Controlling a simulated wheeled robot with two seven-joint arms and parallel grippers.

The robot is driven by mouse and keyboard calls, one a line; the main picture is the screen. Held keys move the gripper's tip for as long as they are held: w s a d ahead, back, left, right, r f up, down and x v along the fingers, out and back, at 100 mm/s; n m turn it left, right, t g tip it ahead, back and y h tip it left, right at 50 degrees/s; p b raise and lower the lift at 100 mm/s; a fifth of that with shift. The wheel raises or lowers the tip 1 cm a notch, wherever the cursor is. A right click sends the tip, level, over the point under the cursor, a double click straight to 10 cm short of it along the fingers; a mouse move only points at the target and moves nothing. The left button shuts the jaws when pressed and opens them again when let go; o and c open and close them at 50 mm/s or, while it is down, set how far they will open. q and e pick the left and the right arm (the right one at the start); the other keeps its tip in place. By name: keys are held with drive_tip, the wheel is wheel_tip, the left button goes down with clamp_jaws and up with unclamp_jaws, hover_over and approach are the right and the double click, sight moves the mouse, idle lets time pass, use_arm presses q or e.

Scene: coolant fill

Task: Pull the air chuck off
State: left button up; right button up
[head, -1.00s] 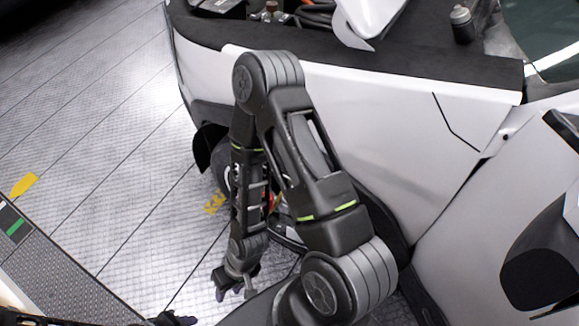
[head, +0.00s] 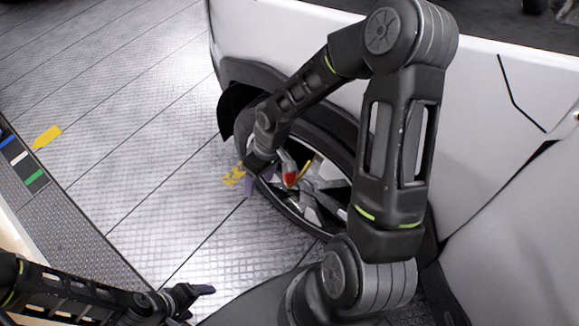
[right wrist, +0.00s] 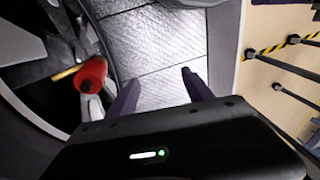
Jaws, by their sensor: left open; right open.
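What looks like the air chuck, a red and grey piece with a thin yellow part (head: 290,177), is at the car's front wheel (head: 318,218), over the spokes. In the right wrist view its red body (right wrist: 91,74) is left of my fingers, apart from them. Whether it sits on the valve cannot be told. My right gripper (head: 252,184) is open and empty beside the tyre, just left of the red piece; its two dark purple fingers (right wrist: 160,92) show in the right wrist view. My left gripper (head: 198,291) is open at the lower left, over the floor.
The white car body (head: 490,90) fills the right side above the wheel. A ribbed metal floor (head: 130,120) lies free to the left. A grey strip with coloured marks (head: 60,225) runs along the lower left. Black and yellow striped posts (right wrist: 272,48) show in the right wrist view.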

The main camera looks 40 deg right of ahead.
sight(289, 179)
drive_tip(key=d+r+h, duration=0.1)
drive_tip(key=d, duration=0.2)
drive_tip(key=d+r+b, duration=0.1)
drive_tip(key=d, duration=0.2)
drive_tip(key=d+r+h, duration=0.1)
drive_tip(key=d, duration=0.3)
drive_tip(key=shift+w+r+n+h+b, duration=0.25)
drive_tip(key=shift+w+n+h+b, duration=0.05)
drive_tip(key=shift+w+n+b, duration=0.1)
drive_tip(key=shift+s+a+r+g, duration=0.1)
drive_tip(key=shift+s+g, duration=0.2)
drive_tip(key=shift+s, duration=0.05)
use_arm(q)
wheel_tip(289, 179, down, 3)
drive_tip(key=shift+r, duration=0.1)
use_arm(e)
wheel_tip(289, 179, down, 8)
drive_tip(key=shift+b, duration=0.7)
use_arm(q)
drive_tip(key=shift+f, duration=0.9)
use_arm(e)
drive_tip(key=shift+c, duration=0.2)
